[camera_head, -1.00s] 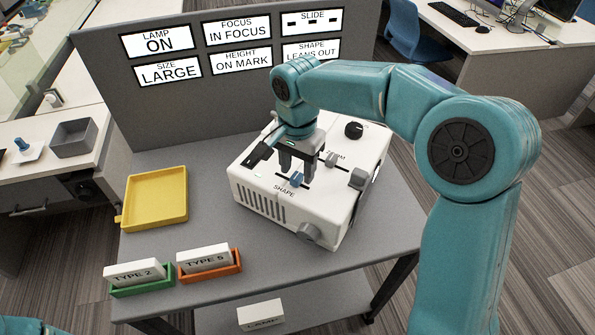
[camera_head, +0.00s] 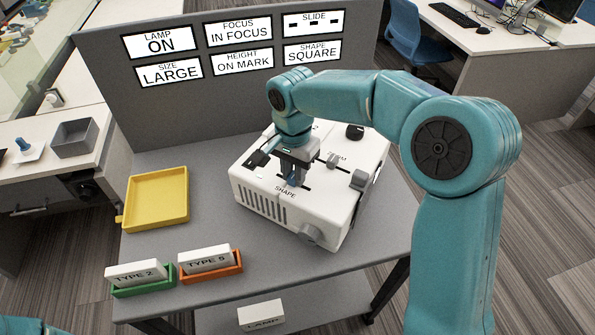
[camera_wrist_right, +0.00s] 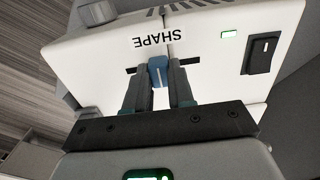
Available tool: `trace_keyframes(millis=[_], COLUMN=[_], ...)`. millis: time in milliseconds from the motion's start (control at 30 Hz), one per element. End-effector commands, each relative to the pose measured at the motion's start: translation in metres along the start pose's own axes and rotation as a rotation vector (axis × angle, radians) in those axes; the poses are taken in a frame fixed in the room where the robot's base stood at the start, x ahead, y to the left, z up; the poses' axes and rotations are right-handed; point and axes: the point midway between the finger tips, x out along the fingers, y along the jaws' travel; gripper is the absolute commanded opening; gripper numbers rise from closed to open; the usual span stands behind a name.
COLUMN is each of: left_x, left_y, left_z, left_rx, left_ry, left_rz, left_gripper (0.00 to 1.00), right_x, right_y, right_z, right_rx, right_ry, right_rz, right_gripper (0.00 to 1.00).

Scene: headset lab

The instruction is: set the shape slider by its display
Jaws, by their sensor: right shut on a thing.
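The white projector-like box (camera_head: 262,195) stands on the grey table. Its blue shape slider (camera_wrist_right: 157,70) sits in a slot beside the SHAPE label (camera_wrist_right: 164,36) in the right wrist view. My right gripper (camera_head: 293,178) reaches down from above and is shut on the slider, with a finger on each side of it. In the head view the fingers partly hide the slider. The shape display (camera_head: 312,52) on the grey panel reads SQUARE. At the bottom left corner of the head view only a teal piece of arm shows; my left gripper is not visible.
Other displays read lamp ON, IN FOCUS, LARGE and ON MARK. A ZOOM slider (camera_head: 332,161), a grey side knob (camera_head: 312,233) and a black knob (camera_head: 355,131) are close by. A yellow tray (camera_head: 157,226) and green and orange card holders stand left on the table.

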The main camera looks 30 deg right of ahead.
Motion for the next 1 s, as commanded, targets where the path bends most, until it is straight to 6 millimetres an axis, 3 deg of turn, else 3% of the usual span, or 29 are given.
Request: trace_keyframes(millis=[133, 167, 200, 233, 500, 633, 767, 1000], left_x=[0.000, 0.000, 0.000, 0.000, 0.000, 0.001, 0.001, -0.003], left_y=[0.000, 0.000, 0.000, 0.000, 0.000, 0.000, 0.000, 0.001], left_z=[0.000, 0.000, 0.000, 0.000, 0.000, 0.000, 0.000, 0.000], left_rx=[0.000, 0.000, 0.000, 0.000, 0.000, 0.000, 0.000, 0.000], left_ry=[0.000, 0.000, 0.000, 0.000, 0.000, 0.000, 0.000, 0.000], left_rz=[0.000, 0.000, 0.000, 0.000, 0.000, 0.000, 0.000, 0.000], left_gripper=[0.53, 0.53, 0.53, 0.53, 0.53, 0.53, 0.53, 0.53], right_x=[-0.001, -0.001, -0.001, -0.001, -0.002, -0.012, -0.039, -0.105], right_y=[0.000, 0.000, 0.000, 0.000, 0.000, -0.001, -0.001, -0.001], right_z=[0.000, 0.000, 0.000, 0.000, 0.000, -0.001, 0.000, 0.000], right_rx=[0.001, 0.001, 0.001, 0.001, 0.000, 0.000, 0.000, 0.000], right_ry=[0.001, 0.001, 0.001, 0.001, 0.001, 0.002, 0.003, 0.003], right_rz=[-0.004, -0.004, -0.003, -0.003, -0.003, -0.005, -0.009, -0.008], right_gripper=[0.00, 0.33, 0.46, 0.49, 0.49, 0.49, 0.49, 0.49])
